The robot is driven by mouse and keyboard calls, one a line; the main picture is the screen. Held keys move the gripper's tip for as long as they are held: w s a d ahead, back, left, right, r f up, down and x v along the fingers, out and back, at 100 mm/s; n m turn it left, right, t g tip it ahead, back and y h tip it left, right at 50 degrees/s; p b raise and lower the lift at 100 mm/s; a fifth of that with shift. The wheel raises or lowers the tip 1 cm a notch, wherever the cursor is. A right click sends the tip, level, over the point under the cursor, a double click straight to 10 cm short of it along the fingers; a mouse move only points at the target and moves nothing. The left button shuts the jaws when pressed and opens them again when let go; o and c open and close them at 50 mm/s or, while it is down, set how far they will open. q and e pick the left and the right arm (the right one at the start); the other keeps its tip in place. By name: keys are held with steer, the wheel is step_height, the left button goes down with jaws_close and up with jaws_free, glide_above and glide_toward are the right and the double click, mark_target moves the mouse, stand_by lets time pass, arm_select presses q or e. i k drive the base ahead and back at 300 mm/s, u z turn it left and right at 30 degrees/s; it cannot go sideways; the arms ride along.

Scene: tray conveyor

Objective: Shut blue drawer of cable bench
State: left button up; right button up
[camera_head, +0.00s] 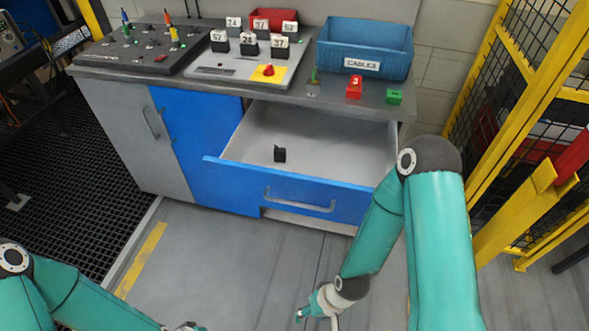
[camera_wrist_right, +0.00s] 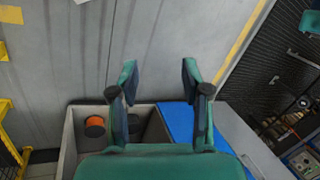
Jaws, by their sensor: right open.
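The blue drawer (camera_head: 290,188) of the grey bench is pulled well out. Its blue front has a pale bar handle (camera_head: 300,201), and its grey inside holds a small black block (camera_head: 280,154). My right gripper (camera_head: 317,317) is low in front of the drawer, apart from its front, near the bottom edge of the head view.
A blue CABLES bin (camera_head: 365,48), a red block (camera_head: 354,87) and a green block (camera_head: 394,96) stand on the bench top. Yellow fencing (camera_head: 513,160) is on the right. The right wrist view shows an orange-topped round thing (camera_wrist_right: 95,125) in a grey compartment. Floor before the drawer is clear.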

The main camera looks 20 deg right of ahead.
mark_target(336, 161)
steer(key=u, duration=0.75)
steer(key=i, duration=0.15)
steer(key=z, duration=3.2)
steer(key=k, duration=1.25)
steer(key=u, duration=0.5)
steer(key=i, duration=1)
steer(key=u, duration=0.35)
